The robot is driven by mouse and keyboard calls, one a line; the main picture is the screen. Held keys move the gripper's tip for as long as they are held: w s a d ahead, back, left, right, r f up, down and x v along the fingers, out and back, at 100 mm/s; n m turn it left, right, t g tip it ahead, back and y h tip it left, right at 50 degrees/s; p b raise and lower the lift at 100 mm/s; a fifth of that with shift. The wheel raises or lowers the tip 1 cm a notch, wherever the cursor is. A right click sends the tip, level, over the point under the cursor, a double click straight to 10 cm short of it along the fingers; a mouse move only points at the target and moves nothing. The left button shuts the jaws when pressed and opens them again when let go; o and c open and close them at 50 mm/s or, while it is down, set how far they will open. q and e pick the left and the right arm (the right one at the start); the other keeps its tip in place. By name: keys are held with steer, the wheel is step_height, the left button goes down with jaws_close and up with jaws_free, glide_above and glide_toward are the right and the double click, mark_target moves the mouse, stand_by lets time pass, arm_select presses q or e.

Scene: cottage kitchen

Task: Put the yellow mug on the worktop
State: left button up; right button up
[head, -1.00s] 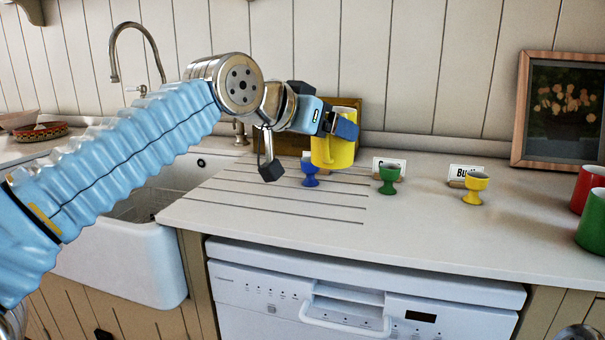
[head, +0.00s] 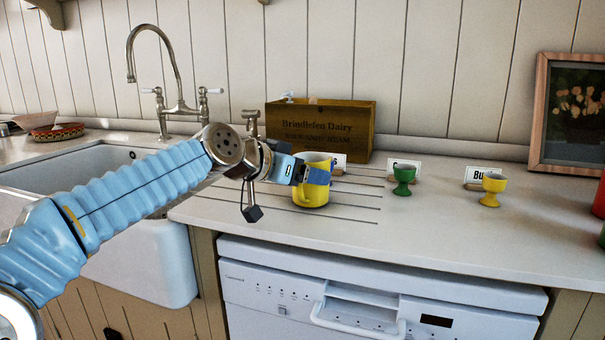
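The yellow mug (head: 311,198) is upright over the left part of the pale worktop (head: 440,227), at the grooved drainer. My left gripper (head: 312,175) comes in from the left, with its blue fingers at the mug's upper part; it is shut on the mug. The mug's base is at or just above the worktop; I cannot tell whether it touches. My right gripper is not in view.
A wooden dairy crate (head: 345,122) stands behind the mug. A green egg cup (head: 403,181) and a yellow egg cup (head: 492,190) stand to the right by small labels. The white sink (head: 150,245) is left. The front middle of the worktop is clear.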

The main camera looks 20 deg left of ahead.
arm_select(q)
steer(key=shift+f, duration=0.15)
steer(key=o, duration=1.1)
steer(key=shift+o, duration=0.2)
steer(key=shift+r, duration=0.2)
steer(key=shift+s+a, duration=0.15)
steer(key=shift+s, duration=0.05)
steer(key=b+v, duration=0.2)
steer(key=v, duration=0.9)
steer(key=shift+s, duration=0.25)
steer(key=shift+a, duration=0.1)
